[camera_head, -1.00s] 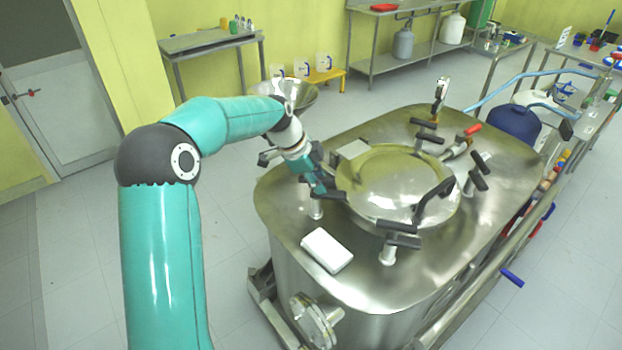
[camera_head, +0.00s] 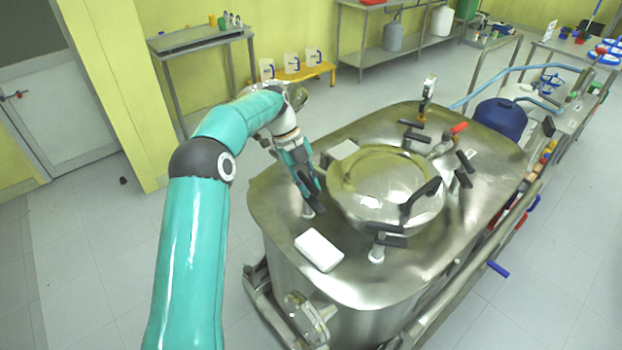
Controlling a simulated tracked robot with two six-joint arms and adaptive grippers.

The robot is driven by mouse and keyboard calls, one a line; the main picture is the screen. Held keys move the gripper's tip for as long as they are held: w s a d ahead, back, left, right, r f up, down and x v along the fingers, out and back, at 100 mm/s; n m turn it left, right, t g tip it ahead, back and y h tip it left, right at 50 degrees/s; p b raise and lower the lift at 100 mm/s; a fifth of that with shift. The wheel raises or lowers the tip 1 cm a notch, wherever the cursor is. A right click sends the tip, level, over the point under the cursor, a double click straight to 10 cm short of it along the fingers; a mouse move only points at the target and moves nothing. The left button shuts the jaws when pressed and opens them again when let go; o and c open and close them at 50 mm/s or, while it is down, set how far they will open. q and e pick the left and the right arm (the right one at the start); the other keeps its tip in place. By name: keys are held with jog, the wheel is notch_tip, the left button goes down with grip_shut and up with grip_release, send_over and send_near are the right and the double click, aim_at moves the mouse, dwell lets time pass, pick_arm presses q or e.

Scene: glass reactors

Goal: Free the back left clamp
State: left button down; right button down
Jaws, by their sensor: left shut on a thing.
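The steel reactor (camera_head: 350,285) has a round domed lid (camera_head: 375,180) with black-handled clamps around its rim. My left gripper (camera_head: 312,196) is at the clamp on the lid's left side and is shut on its black handle; the fingers hide much of it. This clamp's pale post (camera_head: 307,212) shows just below the fingers. Other clamps are the front one (camera_head: 378,250), the right one (camera_head: 463,172) and the back one (camera_head: 413,128). My right gripper is not in view.
A white box (camera_head: 319,250) lies on the reactor top, in front of the gripper. A black lid handle (camera_head: 420,198) rises from the lid. A blue drum (camera_head: 500,120) stands behind the reactor at right. The floor at left is clear.

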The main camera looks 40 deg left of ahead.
aim_at(308, 181)
pick_arm(q)
jog(key=shift+a+r+m+g+p, duration=0.2)
jog(key=shift+m+g+p, duration=0.2)
jog(key=shift+m+p, duration=0.6)
jog(key=shift+f, duration=0.1)
jog(key=c, duration=1)
grip_release()
jog(key=shift+f, duration=0.1)
notch_tip(308, 181, up, 10)
jog(key=shift+w+f, duration=0.1)
jog(key=shift+f, duration=0.1)
jog(key=shift+d+r, duration=0.1)
jog(key=shift+r, duration=0.05)
